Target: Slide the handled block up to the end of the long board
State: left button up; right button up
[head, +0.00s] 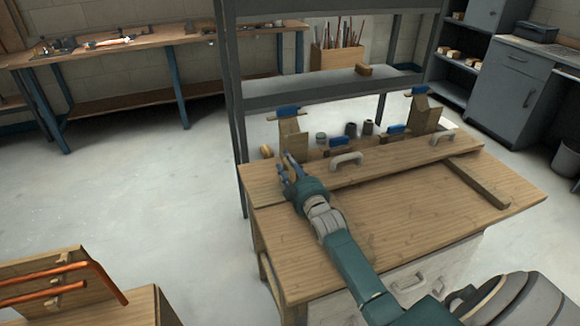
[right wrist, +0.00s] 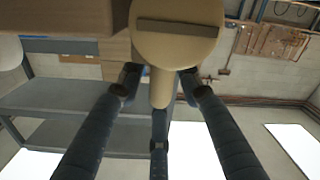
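The long board (head: 395,160) lies along the back of the wooden workbench and carries two pale handles, a nearer one (head: 347,159) and a farther one (head: 442,135). My right gripper (head: 291,166) is at the board's left end, fingers apart. I cannot tell which piece is the handled block. A small tan knob (head: 266,151) shows left of the gripper. My left gripper is not in view.
Blue-topped clamps (head: 288,111) and dark cylinders (head: 351,129) stand behind the board. A loose wooden bar (head: 478,182) lies at the bench's right. The bench front (head: 420,215) is mostly clear. Copper pipes (head: 60,282) stick out at lower left. A shelf frame (head: 232,110) rises behind.

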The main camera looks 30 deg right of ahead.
jog(key=v, duration=1.2)
jog(key=shift+r, duration=0.1)
